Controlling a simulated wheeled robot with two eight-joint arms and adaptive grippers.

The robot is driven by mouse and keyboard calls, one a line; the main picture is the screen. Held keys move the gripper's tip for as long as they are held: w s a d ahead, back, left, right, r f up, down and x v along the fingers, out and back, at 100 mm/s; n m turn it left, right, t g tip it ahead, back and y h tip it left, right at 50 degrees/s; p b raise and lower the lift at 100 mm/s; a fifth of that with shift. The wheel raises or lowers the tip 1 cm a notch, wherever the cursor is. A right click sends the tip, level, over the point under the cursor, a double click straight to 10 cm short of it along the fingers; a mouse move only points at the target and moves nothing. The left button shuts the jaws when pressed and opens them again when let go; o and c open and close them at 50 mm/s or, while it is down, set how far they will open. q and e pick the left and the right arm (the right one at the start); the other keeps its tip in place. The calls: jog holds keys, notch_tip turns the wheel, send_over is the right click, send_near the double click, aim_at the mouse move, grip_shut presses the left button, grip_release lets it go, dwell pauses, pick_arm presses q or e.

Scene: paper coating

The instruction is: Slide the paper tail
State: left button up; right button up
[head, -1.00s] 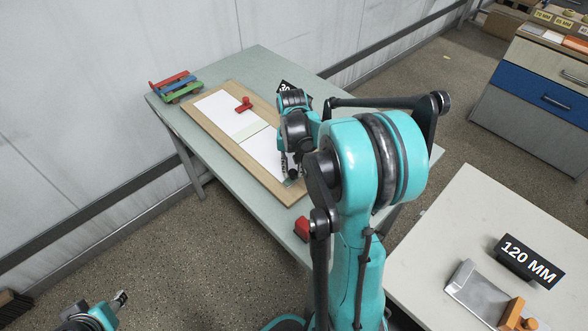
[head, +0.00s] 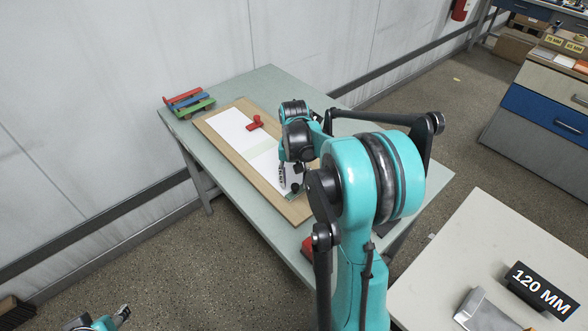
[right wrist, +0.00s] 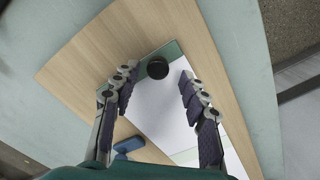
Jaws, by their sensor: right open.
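A wooden board (head: 217,134) lies on the green table, with white paper (head: 229,121) along it and a pale green band across the middle. At the board's near end is a green strip (right wrist: 170,50) with a round black knob (right wrist: 157,69). My right gripper (right wrist: 156,90) is open; in the right wrist view the knob shows between its spread fingers, apart from both. In the head view the right gripper (head: 289,186) is over the near end of the paper, partly hiding it. My left gripper (head: 122,313) barely shows at the lower left.
A red piece (head: 254,123) stands on the paper. A red, blue and green rack (head: 188,102) sits at the table's far left corner. A red block (head: 308,247) is by the front edge, partly behind my right arm. A pale table (head: 470,245) with a "120 MM" sign stands right.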

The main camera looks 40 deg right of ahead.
notch_tip(320, 180, up, 11)
dwell(0.3)
dwell(0.4)
jog(key=s+a+f+n+t, duration=0.1)
jog(key=s+a+n+t, duration=0.2)
jog(key=s+a, duration=0.4)
jog(key=s+a+f+n+t, duration=0.2)
jog(key=s+a+n+t, duration=0.2)
jog(key=a, duration=0.9)
jog(key=s+n, duration=0.1)
jog(key=s, duration=0.1)
jog(key=shift+s+f, duration=0.3)
jog(key=shift+s, duration=0.05)
